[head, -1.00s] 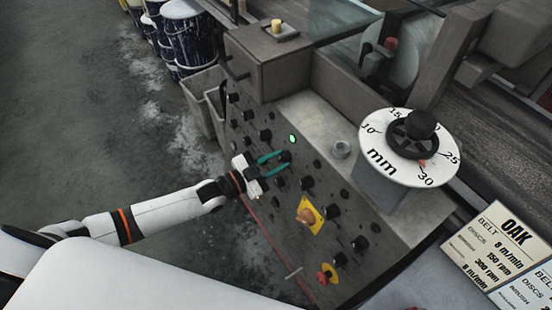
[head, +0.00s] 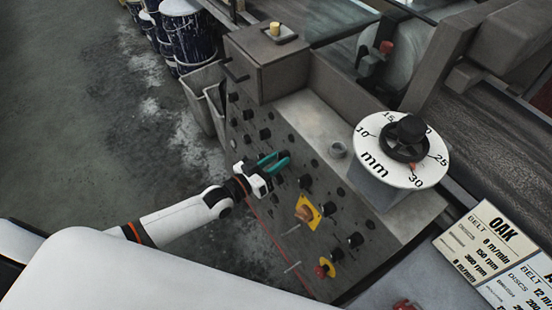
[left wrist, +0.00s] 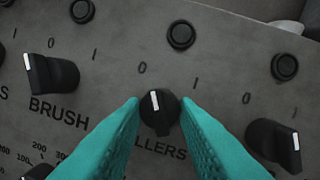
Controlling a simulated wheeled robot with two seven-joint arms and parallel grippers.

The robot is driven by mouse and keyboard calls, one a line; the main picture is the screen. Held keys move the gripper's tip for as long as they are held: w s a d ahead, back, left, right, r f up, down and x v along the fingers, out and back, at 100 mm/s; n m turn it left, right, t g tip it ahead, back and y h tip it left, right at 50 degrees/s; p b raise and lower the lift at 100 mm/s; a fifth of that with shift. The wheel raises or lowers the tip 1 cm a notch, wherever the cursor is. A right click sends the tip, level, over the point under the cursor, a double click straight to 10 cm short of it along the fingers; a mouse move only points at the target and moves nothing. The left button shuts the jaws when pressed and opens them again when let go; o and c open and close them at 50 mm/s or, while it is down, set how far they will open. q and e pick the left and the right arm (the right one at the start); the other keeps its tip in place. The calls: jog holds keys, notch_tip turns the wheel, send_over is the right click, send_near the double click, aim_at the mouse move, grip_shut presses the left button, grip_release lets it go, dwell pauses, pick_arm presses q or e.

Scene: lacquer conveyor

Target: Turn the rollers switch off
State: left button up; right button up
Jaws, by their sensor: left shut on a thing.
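The rollers switch is a black round knob (left wrist: 158,112) with a white mark, in the middle of the left wrist view. Its label reads "LLERS", the first letters hidden by a finger. The mark points up and slightly left, roughly toward the "0"; the "1" is to the upper right. My left gripper (left wrist: 160,118) has its teal fingers on both sides of the knob and is shut on it. In the head view the left gripper (head: 276,163) reaches the grey control panel (head: 262,190) from the left and covers the knob. My right gripper is not in view.
The brush knob (left wrist: 52,75) and another black knob (left wrist: 275,145) flank the switch closely. Round black buttons (left wrist: 181,35) sit above. An orange knob on a yellow plate (head: 305,213) and a red button (head: 322,270) are lower on the panel. A white mm dial (head: 375,165) stands right.

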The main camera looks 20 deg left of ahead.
pick_arm(q)
jog(key=shift+n, duration=0.3)
jog(key=o, duration=1)
jog(key=shift+c, duration=0.2)
jog(key=shift+s, duration=0.1)
jog(key=v, duration=1.2)
jog(key=shift+b, duration=0.35)
jog(key=shift+f, duration=0.1)
